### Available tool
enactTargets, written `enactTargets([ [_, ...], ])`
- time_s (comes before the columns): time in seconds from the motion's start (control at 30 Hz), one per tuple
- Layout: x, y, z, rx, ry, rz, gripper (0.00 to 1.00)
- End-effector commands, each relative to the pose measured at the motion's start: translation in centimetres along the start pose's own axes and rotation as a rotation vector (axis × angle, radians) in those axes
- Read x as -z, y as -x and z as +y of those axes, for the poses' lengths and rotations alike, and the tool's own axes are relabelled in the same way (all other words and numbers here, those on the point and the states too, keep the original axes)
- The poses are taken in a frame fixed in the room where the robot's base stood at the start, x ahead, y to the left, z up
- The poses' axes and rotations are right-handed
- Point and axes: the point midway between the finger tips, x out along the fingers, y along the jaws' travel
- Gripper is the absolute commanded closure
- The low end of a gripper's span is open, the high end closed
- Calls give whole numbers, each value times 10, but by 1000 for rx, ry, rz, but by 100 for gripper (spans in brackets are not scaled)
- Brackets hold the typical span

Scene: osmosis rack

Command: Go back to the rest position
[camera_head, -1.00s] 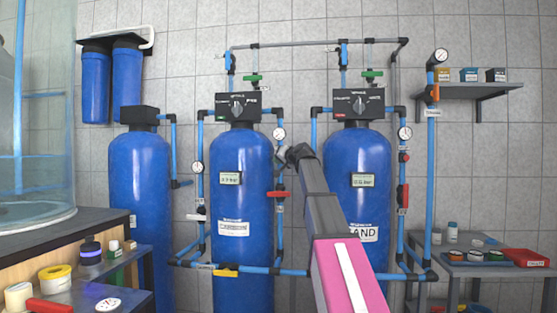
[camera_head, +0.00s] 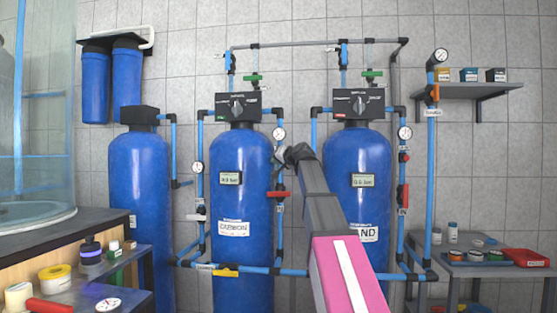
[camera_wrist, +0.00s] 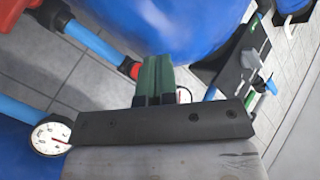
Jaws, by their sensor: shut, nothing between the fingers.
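My arm reaches up from the lower right in the head view, and my gripper (camera_head: 284,154) is at its far end, between the carbon tank (camera_head: 243,190) and the sand tank (camera_head: 357,195). In the wrist view my gripper (camera_wrist: 154,70) shows as green fingers close together beyond a dark bar. It is shut and nothing is held between the fingers. The fingers point toward a blue tank (camera_wrist: 165,25); I cannot tell how large the gap is. My arm hides part of the sand tank and its label.
Blue pipes with red valves (camera_head: 279,194) and a gauge (camera_head: 279,134) run near my gripper. In the wrist view a gauge (camera_wrist: 50,136) is at the left. A shelf with jars (camera_head: 88,285) stands at left, a small table (camera_head: 480,263) at right.

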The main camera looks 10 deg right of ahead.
Motion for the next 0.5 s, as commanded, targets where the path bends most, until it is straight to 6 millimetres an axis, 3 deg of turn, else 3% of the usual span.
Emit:
enactTargets([
  [0.3,-8,-2,5,-8,0,-11,100],
  [0.37,-21,-4,14,-21,1,-28,100],
  [0.5,-76,-13,50,-77,4,-103,100],
])
